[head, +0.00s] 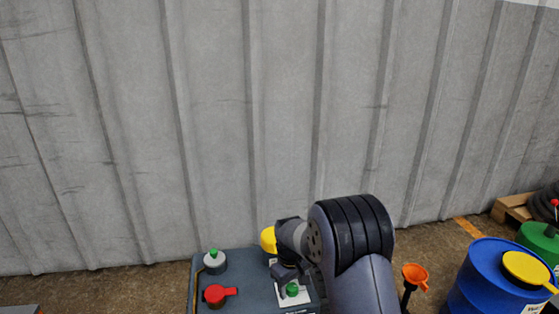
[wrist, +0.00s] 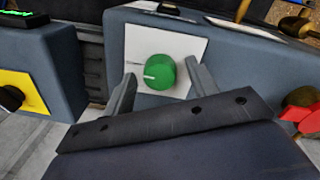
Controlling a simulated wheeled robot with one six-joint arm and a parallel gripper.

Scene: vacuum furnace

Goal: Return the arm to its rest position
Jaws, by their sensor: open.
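My gripper (wrist: 164,90) is open and empty in the wrist view, with its two fingers on either side of a round green knob (wrist: 159,72). The knob has a white mark and sits on a white plate (wrist: 190,47) on a grey box. I cannot tell whether the fingers touch the knob. In the head view my arm reaches down to the grey console (head: 240,288) and partly covers it. The green knob (head: 292,290) shows there just below the wrist, on the white plate.
A red handle (head: 217,294), a green-topped round fitting (head: 214,261) and a yellow part (head: 268,240) stand on the console. To the right are an orange funnel (head: 415,275) and a blue drum (head: 492,278) with a yellow lid. A corrugated grey wall (head: 220,130) stands behind.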

